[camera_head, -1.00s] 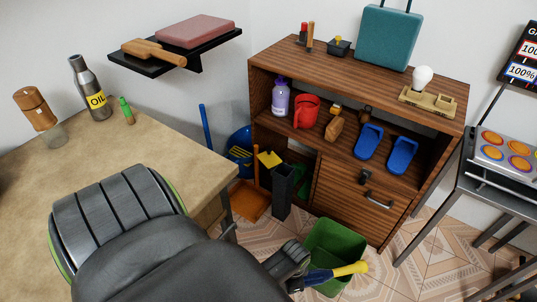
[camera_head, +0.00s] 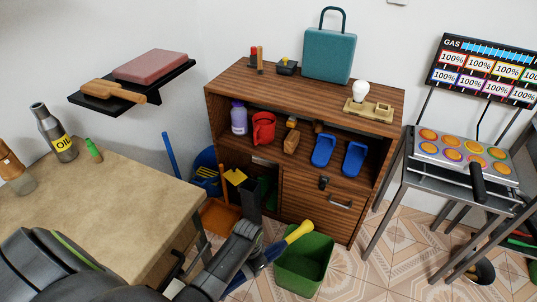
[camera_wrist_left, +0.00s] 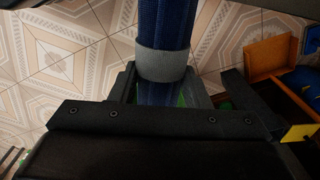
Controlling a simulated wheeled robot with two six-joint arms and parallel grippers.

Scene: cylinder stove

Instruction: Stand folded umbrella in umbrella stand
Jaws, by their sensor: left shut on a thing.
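The folded umbrella has dark blue fabric (camera_head: 265,258) and a yellow handle (camera_head: 299,232). My left gripper (camera_head: 250,262) is shut on it and holds it tilted, handle up to the right, in front of the green bin. In the left wrist view the blue umbrella (camera_wrist_left: 165,22) with a grey band runs between the jaws (camera_wrist_left: 165,90). A narrow dark grey upright box (camera_head: 251,197), which looks like the umbrella stand, is on the floor beside the cabinet. My left arm hides its lower part. My right gripper is not in view.
A green bin (camera_head: 304,266) stands in front of the wooden cabinet (camera_head: 315,207). A table (camera_head: 105,205) is at left, with an oil bottle (camera_head: 55,133). A stove (camera_head: 450,178) is at right; tiled floor between is open.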

